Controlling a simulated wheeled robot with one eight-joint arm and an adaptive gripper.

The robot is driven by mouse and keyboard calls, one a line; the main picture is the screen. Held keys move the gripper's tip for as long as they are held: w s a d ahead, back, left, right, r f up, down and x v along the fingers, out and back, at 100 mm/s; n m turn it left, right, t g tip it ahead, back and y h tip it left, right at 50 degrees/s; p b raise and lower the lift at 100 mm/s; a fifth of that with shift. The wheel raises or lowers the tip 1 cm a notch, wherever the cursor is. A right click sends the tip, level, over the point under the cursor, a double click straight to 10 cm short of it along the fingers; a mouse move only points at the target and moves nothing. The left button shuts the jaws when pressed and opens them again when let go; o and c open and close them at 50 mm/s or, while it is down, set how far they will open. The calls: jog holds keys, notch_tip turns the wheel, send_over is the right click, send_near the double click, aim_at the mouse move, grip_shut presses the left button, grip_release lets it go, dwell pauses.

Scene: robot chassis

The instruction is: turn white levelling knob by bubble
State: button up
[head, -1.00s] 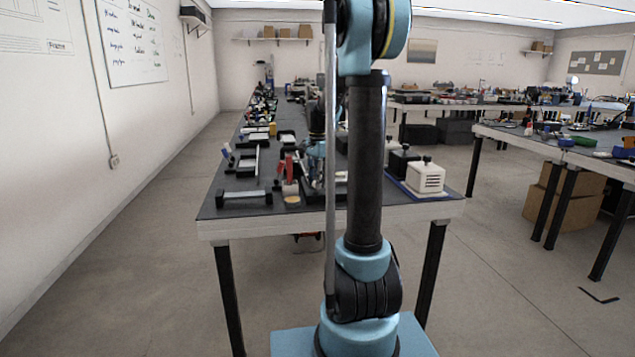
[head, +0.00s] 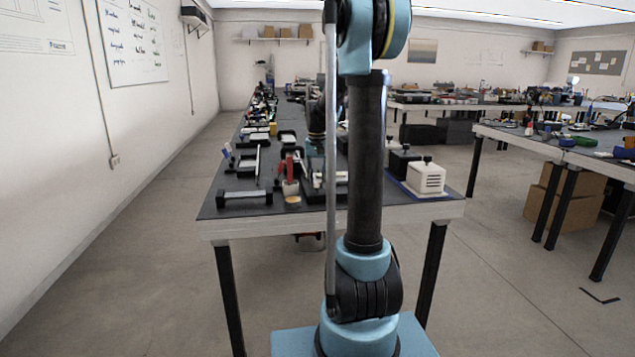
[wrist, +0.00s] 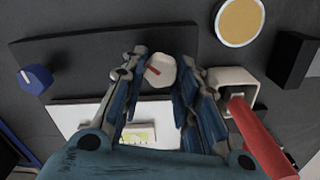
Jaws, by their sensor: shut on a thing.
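The white levelling knob (wrist: 160,71) with a red pointer mark is in the upper middle of the wrist view, at the edge of a dark bar. My gripper (wrist: 162,66) is shut on it, one finger on each side. The bubble vial (wrist: 138,136), yellow-green, lies on a white plate (wrist: 78,118) below the knob; my fingers and palm hide part of both. A blue knob (wrist: 37,78) stands at the left end of the bar. In the head view my gripper cannot be made out behind my arm.
A red-handled tool (wrist: 255,135) stands in a light square cup (wrist: 228,82) close to my right finger. A yellow disc (wrist: 240,20) and a black block (wrist: 290,58) lie beyond it. In the head view a white vented box (head: 427,178) stands at the table's right edge.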

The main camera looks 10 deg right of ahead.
jog(key=n, duration=0.4)
jog(key=shift+w+a+n, duration=0.1)
jog(key=shift+n, duration=2)
jog(key=o, duration=1.1)
jog(key=shift+c, duration=0.2)
notch_tip(320, 180, up, 12)
